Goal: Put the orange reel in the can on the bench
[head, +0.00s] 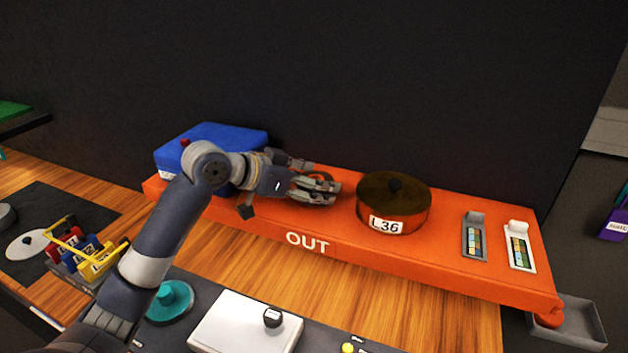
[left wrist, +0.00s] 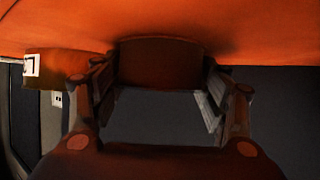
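My left gripper (head: 322,188) is low over the orange shelf marked OUT, at its back middle. A rust-orange round piece, likely the orange reel (left wrist: 160,62), sits between its fingertips in the left wrist view. The fingers stand on both sides of it; whether they press on it I cannot tell. In the head view the fingers mostly hide it. A round can (head: 405,212) with a dark knobbed lid and the label L36 stands on the shelf to the right of the gripper. Its side also shows in the left wrist view (left wrist: 55,75). My right gripper is not in view.
A blue case (head: 228,137) lies at the shelf's left end, behind my arm. Two small panels (head: 474,238) lie at the right end. A white box (head: 245,325), a teal disc (head: 172,302) and a yellow-handled rack (head: 98,262) are in front. A dark wall rises behind.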

